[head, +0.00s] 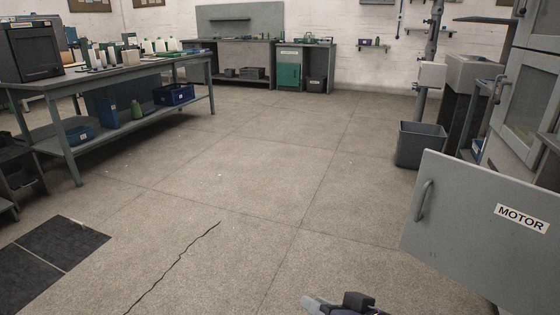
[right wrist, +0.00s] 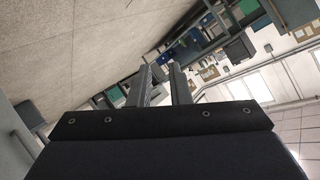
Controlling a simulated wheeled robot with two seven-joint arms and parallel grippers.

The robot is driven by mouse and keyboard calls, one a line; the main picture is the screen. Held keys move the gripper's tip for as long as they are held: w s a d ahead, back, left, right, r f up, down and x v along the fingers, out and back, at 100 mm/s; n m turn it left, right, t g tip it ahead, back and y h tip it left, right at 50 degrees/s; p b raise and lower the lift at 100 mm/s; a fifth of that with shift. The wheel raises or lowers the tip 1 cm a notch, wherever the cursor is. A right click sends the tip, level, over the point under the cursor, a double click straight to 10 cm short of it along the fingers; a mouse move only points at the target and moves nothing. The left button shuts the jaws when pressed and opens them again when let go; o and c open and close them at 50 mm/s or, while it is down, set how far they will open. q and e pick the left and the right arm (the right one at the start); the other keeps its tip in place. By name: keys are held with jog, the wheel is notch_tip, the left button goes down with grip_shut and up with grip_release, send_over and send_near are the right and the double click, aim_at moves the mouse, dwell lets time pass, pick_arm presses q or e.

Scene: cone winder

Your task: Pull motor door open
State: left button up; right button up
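The motor door (head: 480,225) is a flat grey panel with a white MOTOR label (head: 521,218) at the right of the head view. It stands out at an angle from the machine, with its free edge toward the left. A curved grey bar handle (head: 424,201) sits near that edge. The door's right side is cut off by the frame. My right gripper (head: 308,301) is low at the bottom edge of the head view, left of the door and apart from the handle. In the right wrist view its two fingers (right wrist: 160,82) are apart with nothing between them. My left gripper is not in view.
The grey machine cabinet (head: 524,88) rises behind the door. A dark bin (head: 421,145) stands on the floor beyond it. A long workbench (head: 130,72) with cones is at the left. A dark mat (head: 50,262) lies front left. The middle floor is clear.

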jog(key=s+d+f+m+g+h+p, duration=0.2)
jog(key=s+d+f+g+h, duration=0.2)
jog(key=s+d, duration=0.9)
notch_tip(320, 180, up, 35)
jog(key=w+p, duration=0.1)
jog(key=p, duration=3.3)
jog(key=shift+d+g+p, duration=0.3)
jog(key=shift+d+p, duration=0.1)
jog(key=shift+w+r+p, duration=0.1)
jog(key=shift+r+p, duration=0.15)
jog(key=shift+p, duration=0.1)
jog(key=shift+c, duration=1.5)
grip_shut()
